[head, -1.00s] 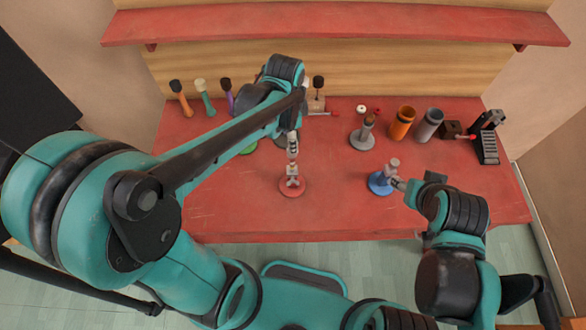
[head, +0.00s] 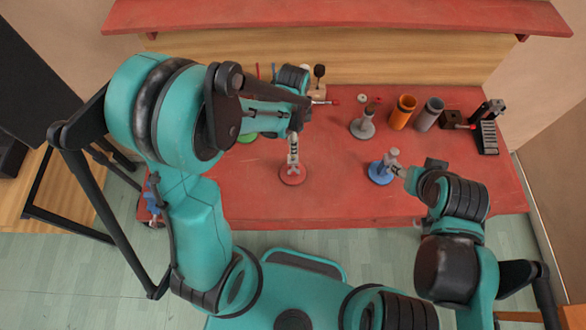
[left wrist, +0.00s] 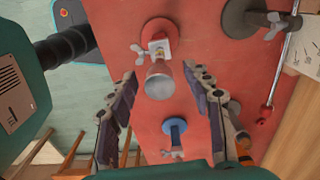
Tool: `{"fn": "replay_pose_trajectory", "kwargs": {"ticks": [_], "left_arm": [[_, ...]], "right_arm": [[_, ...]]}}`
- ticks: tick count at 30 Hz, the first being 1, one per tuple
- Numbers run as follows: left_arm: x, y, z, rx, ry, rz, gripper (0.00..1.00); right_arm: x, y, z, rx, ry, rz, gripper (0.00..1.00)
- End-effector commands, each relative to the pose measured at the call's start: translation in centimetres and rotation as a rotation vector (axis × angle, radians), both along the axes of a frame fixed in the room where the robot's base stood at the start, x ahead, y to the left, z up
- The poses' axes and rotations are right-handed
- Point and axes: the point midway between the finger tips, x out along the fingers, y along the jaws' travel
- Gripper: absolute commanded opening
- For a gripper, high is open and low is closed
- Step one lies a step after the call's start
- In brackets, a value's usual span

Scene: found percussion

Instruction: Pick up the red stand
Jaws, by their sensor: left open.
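The red stand (head: 292,176) stands on the red table near its front middle, with a round red base and a pale clamp with a wing screw. In the left wrist view its base (left wrist: 158,31) is at the top, and a grey cup-shaped piece (left wrist: 159,80) rises from it toward the camera. My left gripper (head: 294,143) is right over the stand. Its open fingers (left wrist: 166,113) lie to both sides, with no visible grip on the stand. My right gripper (head: 402,172) is beside the blue stand (head: 380,174); its jaws are too small to read.
A grey stand (head: 362,127), an orange cup (head: 402,113) and a grey cup (head: 429,115) stand toward the back right. A black stepped object (head: 487,135) is at the right edge. A red shelf (head: 340,15) runs above the back.

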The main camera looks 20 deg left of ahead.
Motion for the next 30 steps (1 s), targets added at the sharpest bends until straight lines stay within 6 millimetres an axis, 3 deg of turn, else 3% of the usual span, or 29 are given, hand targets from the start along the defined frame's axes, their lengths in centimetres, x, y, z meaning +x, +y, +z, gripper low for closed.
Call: {"fn": "replay_pose_trajectory", "kwargs": {"ticks": [2, 3, 8, 9, 23, 30], "left_arm": [[0.0, 0.0, 0.0, 0.000, 0.000, 0.000, 0.50], [0.0, 0.0, 0.0, 0.000, 0.000, 0.000, 0.45], [0.0, 0.0, 0.1, 0.000, 0.000, 0.000, 0.03], [0.0, 0.0, 0.1, 0.000, 0.000, 0.000, 0.00], [0.0, 0.0, 0.6, 0.000, 0.000, 0.000, 0.00], [0.0, 0.0, 4.2, 0.000, 0.000, 0.000, 0.00]], "right_arm": [[0.0, 0.0, 0.0, 0.000, 0.000, 0.000, 0.49], [0.0, 0.0, 0.0, 0.000, 0.000, 0.000, 0.49], [0.0, 0.0, 0.0, 0.000, 0.000, 0.000, 0.49], [0.0, 0.0, 0.0, 0.000, 0.000, 0.000, 0.49], [0.0, 0.0, 0.1, 0.000, 0.000, 0.000, 0.49], [0.0, 0.0, 0.7, 0.000, 0.000, 0.000, 0.49]]}}
